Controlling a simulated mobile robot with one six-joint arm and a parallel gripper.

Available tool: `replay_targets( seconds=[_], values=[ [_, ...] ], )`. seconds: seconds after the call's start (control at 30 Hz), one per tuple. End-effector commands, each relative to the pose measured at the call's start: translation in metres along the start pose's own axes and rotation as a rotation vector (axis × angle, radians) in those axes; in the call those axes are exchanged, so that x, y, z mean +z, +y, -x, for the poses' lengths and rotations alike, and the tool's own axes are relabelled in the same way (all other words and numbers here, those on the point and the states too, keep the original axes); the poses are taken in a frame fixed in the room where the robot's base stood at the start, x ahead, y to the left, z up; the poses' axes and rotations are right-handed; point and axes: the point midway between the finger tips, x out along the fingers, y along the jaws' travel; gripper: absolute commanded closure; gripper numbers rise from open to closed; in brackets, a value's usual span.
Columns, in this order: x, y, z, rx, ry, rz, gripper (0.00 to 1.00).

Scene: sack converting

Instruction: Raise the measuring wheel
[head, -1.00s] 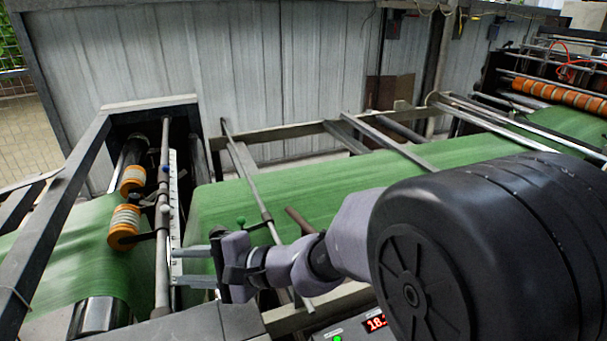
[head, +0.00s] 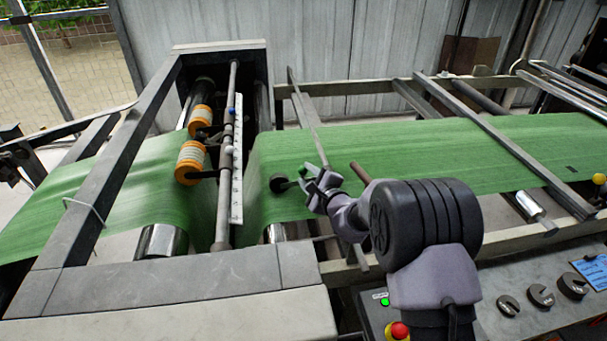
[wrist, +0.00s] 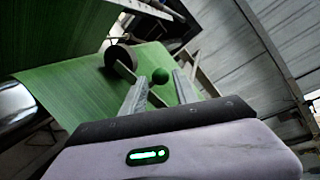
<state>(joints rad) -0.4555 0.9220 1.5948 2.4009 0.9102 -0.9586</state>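The measuring wheel (head: 279,183) is a small dark disc on a thin arm, over the green web (head: 400,152) just left of my gripper (head: 311,179). In the wrist view the wheel (wrist: 119,58) shows beyond the fingers, its pale arm running back toward them. I cannot tell whether its rim touches the web. A green ball knob (wrist: 160,75) lies between the lines of the two fingers, near their tips. My gripper (wrist: 158,84) is open, with a clear gap between the fingers. In the head view the knob is hard to make out among the fingers.
A long thin bar (head: 305,108) crosses the web behind my gripper. Orange-banded rollers (head: 190,160) and a white scale (head: 237,170) stand to the left inside a dark frame. A control panel with a red button (head: 399,331) lies in front, below my arm.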

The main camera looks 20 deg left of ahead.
Motion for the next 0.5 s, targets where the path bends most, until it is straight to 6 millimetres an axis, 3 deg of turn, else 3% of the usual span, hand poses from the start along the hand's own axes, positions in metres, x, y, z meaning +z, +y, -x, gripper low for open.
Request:
replay_targets(
  seconds=[0.2,0.5],
  values=[
    [0.000,0.001,-0.029,0.000,-0.001,0.001,0.64],
    [0.000,-0.001,-0.036,0.000,0.000,0.000,0.64]
  ],
)
